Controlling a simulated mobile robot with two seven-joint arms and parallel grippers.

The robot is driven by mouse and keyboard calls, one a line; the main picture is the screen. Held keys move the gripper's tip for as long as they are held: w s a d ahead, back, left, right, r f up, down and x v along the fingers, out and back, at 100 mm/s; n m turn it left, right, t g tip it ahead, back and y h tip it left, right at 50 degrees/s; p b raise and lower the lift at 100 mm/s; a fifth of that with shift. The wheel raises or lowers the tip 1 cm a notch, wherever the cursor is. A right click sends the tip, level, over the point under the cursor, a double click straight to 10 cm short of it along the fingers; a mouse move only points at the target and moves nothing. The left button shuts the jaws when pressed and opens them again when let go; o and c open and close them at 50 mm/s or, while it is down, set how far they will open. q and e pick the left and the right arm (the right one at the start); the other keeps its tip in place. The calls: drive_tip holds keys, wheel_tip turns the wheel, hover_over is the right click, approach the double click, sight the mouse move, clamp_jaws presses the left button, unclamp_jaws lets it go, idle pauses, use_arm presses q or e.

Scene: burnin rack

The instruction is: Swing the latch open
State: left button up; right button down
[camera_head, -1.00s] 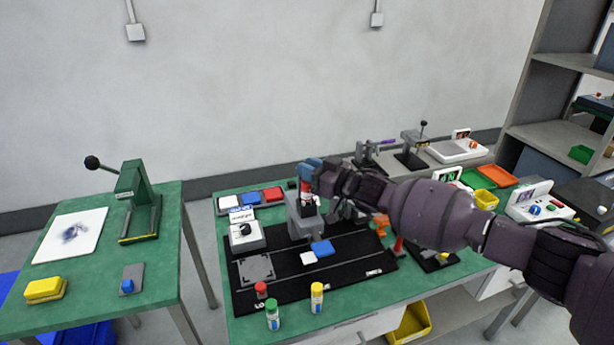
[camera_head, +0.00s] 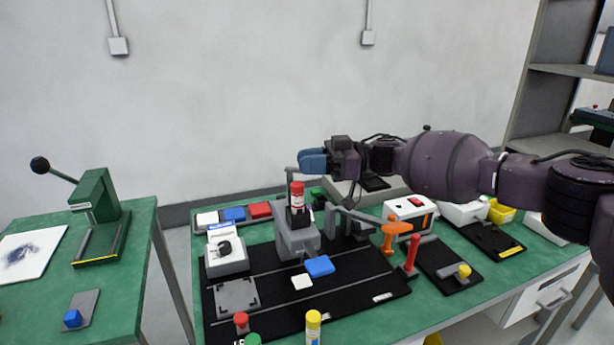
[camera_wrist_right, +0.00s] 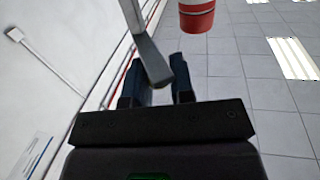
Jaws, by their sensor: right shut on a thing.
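A grey fixture (camera_head: 296,240) stands on the black mat (camera_head: 350,305), with a red-and-white vial (camera_head: 297,196) upright in its top. A thin grey bar (camera_head: 291,174), seemingly the latch, rises beside the vial to my right gripper (camera_head: 313,161). In the right wrist view, the grey bar (camera_wrist_right: 148,48) runs down between the dark blue fingers (camera_wrist_right: 157,85), which are shut on its end. The red-and-white vial (camera_wrist_right: 196,14) shows just beyond, apart from the fingers. The bar's pivot is hidden. My left gripper is out of view.
A clamp with an orange handle (camera_head: 392,235) and a red post (camera_head: 411,256) stand right of the fixture. A white dial box (camera_head: 226,252) is to its left. A blue block (camera_head: 319,266) lies in front. A green press (camera_head: 97,215) stands on the left table.

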use_arm(q)
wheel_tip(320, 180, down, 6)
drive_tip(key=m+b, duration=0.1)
drive_tip(key=b, duration=0.7)
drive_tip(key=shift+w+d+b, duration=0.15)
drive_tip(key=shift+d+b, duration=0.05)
drive_tip(key=shift+b, duration=0.15)
use_arm(e)
drive_tip(key=shift+w+a+f+n+g+h, duration=0.1)
drive_tip(key=shift+w+n+g+h, duration=0.25)
drive_tip(key=shift+n+g+h, duration=0.75)
drive_tip(key=shift+w+d+f+n+g+h, duration=0.1)
drive_tip(key=shift+w+n+g+h, duration=0.35)
drive_tip(key=shift+n+g, duration=1.35)
drive_tip(key=shift+w+a+f+n+g+h, duration=0.1)
drive_tip(key=shift+w+n+g+h, duration=0.4)
drive_tip(key=shift+g, duration=1.7)
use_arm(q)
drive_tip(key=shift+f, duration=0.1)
use_arm(e)
drive_tip(key=shift+s+h, duration=0.2)
drive_tip(key=shift+h, duration=0.05)
drive_tip(key=c, duration=1.1)
unclamp_jaws()
drive_tip(key=shift+r, duration=0.1)
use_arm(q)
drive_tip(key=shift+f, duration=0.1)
use_arm(e)
drive_tip(key=shift+w, duration=0.1)
